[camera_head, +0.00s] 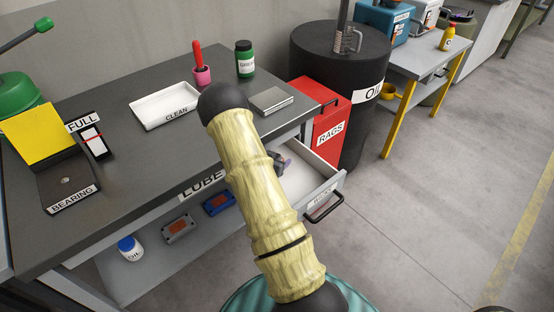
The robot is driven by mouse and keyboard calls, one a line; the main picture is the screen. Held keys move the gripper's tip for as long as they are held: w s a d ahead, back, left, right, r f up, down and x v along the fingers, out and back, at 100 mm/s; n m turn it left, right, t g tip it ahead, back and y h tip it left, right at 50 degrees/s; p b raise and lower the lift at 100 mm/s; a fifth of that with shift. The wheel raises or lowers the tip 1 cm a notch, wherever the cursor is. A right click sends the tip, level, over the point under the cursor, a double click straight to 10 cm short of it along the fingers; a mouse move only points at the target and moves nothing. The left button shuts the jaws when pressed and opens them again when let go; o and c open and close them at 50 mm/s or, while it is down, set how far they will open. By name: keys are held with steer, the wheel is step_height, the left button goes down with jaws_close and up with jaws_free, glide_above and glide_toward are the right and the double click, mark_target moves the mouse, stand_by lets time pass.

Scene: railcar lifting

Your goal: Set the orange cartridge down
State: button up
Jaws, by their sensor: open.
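I see no plainly orange cartridge; my tan arm hides part of the drawer and the bench. My gripper (283,164) shows only in part past the right side of my arm, as a dark grey piece with a purple tip. It is over or in the open white drawer (312,180), and I cannot tell if it touches the drawer floor. Its jaws are open, and nothing is seen between them. A grey box (179,229) and a blue box (217,204), each with an orange-red patch, sit on the shelf under the bench.
The dark bench (120,175) carries a white CLEAN tray (165,106), a green jar (245,59), a pink cup (202,76), a metal block (271,100) and a yellow-flapped bearing stand (38,130). A red RAGS bin (328,122) and black drum (372,68) stand right. Floor at right is clear.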

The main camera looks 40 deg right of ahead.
steer(key=v, duration=0.7)
steer(key=shift+a, duration=0.1)
stand_by(0.5)
